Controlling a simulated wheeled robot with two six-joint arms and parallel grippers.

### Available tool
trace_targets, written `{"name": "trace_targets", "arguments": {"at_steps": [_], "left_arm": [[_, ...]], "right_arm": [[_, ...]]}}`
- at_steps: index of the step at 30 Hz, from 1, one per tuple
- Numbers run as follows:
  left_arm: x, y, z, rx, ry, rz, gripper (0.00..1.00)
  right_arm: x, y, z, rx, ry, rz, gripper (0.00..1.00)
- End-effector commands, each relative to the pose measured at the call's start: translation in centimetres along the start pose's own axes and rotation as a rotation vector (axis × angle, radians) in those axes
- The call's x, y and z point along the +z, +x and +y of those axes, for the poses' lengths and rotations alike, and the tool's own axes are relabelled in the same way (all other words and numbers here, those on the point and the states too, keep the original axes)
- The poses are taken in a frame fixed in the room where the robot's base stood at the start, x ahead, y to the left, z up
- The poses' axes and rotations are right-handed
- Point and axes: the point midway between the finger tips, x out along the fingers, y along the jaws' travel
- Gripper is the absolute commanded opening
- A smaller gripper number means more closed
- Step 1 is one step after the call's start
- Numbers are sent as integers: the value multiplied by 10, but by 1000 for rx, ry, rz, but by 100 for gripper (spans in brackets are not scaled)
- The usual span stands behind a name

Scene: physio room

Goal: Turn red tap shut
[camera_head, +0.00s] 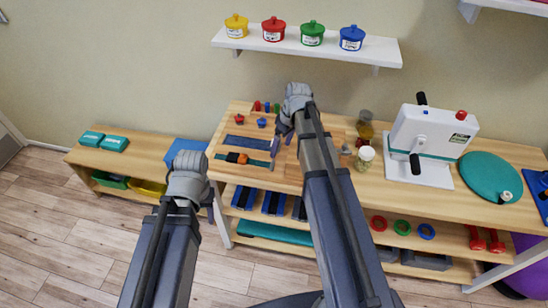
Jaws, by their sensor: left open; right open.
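A small red knob, which looks like the red tap (239,118), stands on the left part of the wooden bench top (233,140). A similar blue knob (262,122) stands just right of it. Whether the red one is turned open or shut is too small to tell. My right gripper (281,142) is open and empty over the bench, to the right of both knobs and apart from the red one. My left gripper (188,160) is open, in front of the low bench, left of and nearer than the red knob; its fingers are mostly hidden by its wrist.
An orange-and-black item (237,158) lies on the bench front. Jars (365,158), a white machine (425,140) and a green disc (489,176) stand to the right. A wall shelf (305,43) with several coloured pots hangs above. A low bench (130,160) is at left.

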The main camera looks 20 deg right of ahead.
Motion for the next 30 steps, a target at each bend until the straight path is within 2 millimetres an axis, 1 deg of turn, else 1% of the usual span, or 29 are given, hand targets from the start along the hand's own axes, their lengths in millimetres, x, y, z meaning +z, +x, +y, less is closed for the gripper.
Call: {"name": "trace_targets", "arguments": {"at_steps": [1,3,9,15,26,28,30], "left_arm": [[0,0,0,0,0,0,50],[0,0,0,0,0,0,50],[0,0,0,0,0,0,50],[0,0,0,0,0,0,50],[0,0,0,0,0,0,50],[0,0,0,0,0,0,50],[0,0,0,0,0,0,50]], "right_arm": [[0,1,-10,0,2,-8,88],[0,3,-19,2,10,-18,88],[0,6,-38,8,29,-40,88],[-1,7,-46,10,37,-48,88],[-1,7,-48,12,39,-50,88],[0,8,-57,14,42,-58,88],[2,10,-72,21,51,-72,88]]}}
